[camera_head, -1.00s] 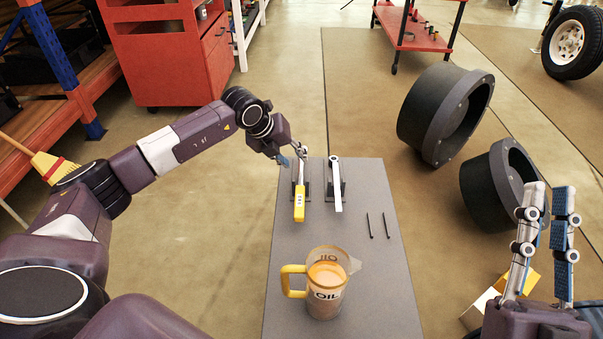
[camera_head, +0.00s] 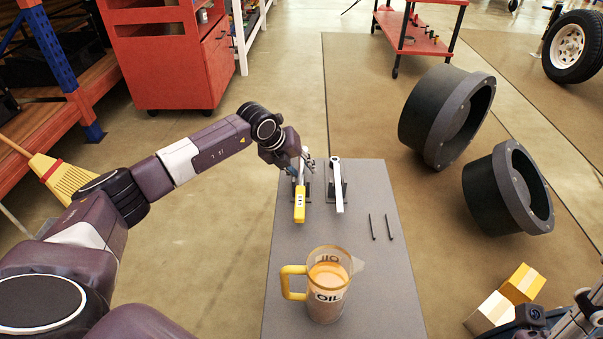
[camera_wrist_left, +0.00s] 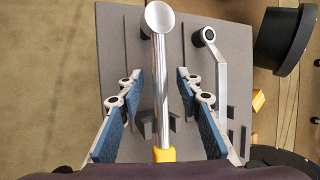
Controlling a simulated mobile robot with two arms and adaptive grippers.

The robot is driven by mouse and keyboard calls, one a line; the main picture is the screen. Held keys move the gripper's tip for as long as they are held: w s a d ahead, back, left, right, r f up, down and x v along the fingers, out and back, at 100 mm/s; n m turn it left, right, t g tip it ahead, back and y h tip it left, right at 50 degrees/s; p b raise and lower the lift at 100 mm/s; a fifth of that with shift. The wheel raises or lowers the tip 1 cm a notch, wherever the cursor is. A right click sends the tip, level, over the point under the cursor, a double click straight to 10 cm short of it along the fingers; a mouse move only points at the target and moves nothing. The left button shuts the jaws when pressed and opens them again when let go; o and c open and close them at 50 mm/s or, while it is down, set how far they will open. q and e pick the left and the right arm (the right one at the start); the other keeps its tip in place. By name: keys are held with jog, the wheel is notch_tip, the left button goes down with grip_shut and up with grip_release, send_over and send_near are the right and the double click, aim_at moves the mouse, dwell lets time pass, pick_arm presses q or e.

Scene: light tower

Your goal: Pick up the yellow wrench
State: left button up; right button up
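The yellow wrench (camera_head: 299,205) rests on a dark stand on the grey table (camera_head: 283,290), its yellow handle toward me. In the left wrist view, its shiny shaft and round head (camera_wrist_left: 160,60) run up the middle. My left gripper (camera_head: 305,163) is over the wrench's far end and partly hides it. In the left wrist view, the gripper (camera_wrist_left: 158,85) is open, its blue-padded fingers on either side of the shaft with gaps to both. My right gripper (camera_head: 588,312) is cut off at the bottom right, so its opening cannot be judged.
A silver wrench (camera_head: 337,190) lies on a similar stand just right. Two thin black rods (camera_head: 380,227) and an oil jug (camera_head: 326,290) are also on the table. Black round parts (camera_head: 440,115) and boxes (camera_head: 522,284) stand on the floor to the right.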

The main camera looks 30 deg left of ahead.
pick_arm(q)
grip_shut()
jog(key=shift+r, duration=0.15)
dwell(0.4)
